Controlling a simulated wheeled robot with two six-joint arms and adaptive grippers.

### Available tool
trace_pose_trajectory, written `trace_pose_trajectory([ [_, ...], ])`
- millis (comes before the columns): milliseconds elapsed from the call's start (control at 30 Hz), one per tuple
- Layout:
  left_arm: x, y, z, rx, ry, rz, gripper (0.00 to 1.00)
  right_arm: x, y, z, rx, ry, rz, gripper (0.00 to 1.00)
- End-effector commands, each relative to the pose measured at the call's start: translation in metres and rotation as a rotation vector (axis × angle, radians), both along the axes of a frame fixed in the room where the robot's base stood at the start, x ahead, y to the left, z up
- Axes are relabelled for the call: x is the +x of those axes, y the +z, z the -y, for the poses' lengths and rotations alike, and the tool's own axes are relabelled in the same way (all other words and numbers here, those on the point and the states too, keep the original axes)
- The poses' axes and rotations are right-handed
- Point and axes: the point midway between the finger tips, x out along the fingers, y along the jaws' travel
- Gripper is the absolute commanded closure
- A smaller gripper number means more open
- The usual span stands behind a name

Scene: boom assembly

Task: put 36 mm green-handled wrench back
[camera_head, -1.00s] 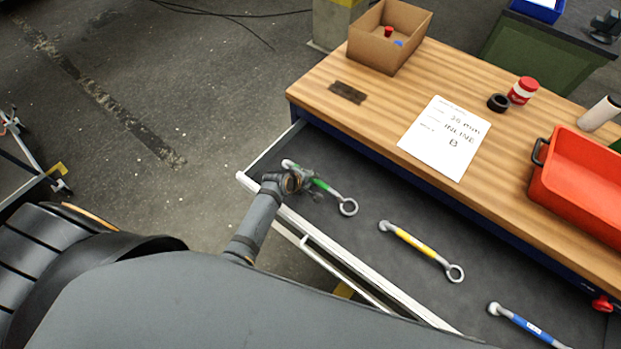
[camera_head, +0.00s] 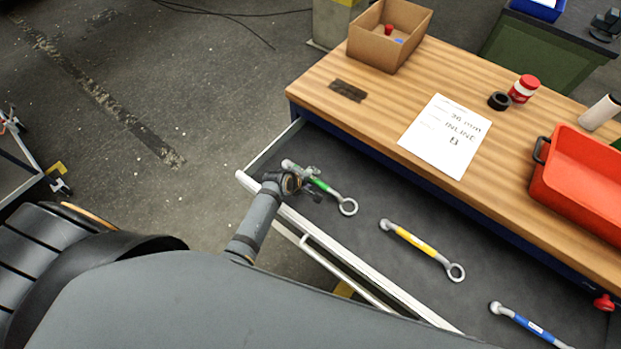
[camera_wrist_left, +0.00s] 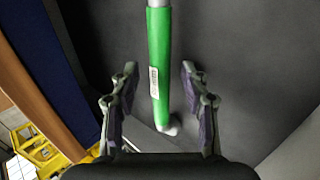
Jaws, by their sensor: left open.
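The green-handled wrench (camera_head: 320,185) lies in the open drawer (camera_head: 365,195), at its left end, ring end toward the right. In the left wrist view its green handle (camera_wrist_left: 159,65), with a white label, runs between the open fingers of my left gripper (camera_wrist_left: 160,108). The fingers stand apart from the handle on both sides. In the head view my left gripper (camera_head: 312,182) is over the wrench and hides part of it. My right gripper is not in view.
A yellow-handled wrench (camera_head: 415,241) and a blue-handled wrench (camera_head: 528,324) lie farther right in the drawer. On the wooden worktop are a cardboard box (camera_head: 377,50), a paper sheet (camera_head: 445,136), a red-lidded jar (camera_head: 523,89) and a red bin (camera_head: 580,190).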

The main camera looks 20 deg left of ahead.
Motion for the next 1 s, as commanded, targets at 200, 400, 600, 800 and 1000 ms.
trace_pose_trajectory([
  [200,-0.007,0.007,-0.003,0.001,0.001,-0.001,0.54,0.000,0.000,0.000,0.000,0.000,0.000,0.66],
  [400,-0.032,0.040,-0.012,0.003,0.000,0.001,0.54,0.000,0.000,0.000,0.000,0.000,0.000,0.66],
  [600,-0.058,0.075,-0.022,0.002,-0.001,0.000,0.54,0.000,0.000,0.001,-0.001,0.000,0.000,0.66],
  [800,-0.070,0.092,-0.026,0.001,0.000,0.000,0.54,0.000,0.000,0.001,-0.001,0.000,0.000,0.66],
  [1000,-0.071,0.093,-0.026,0.000,0.000,-0.001,0.54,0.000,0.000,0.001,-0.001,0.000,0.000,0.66],
])
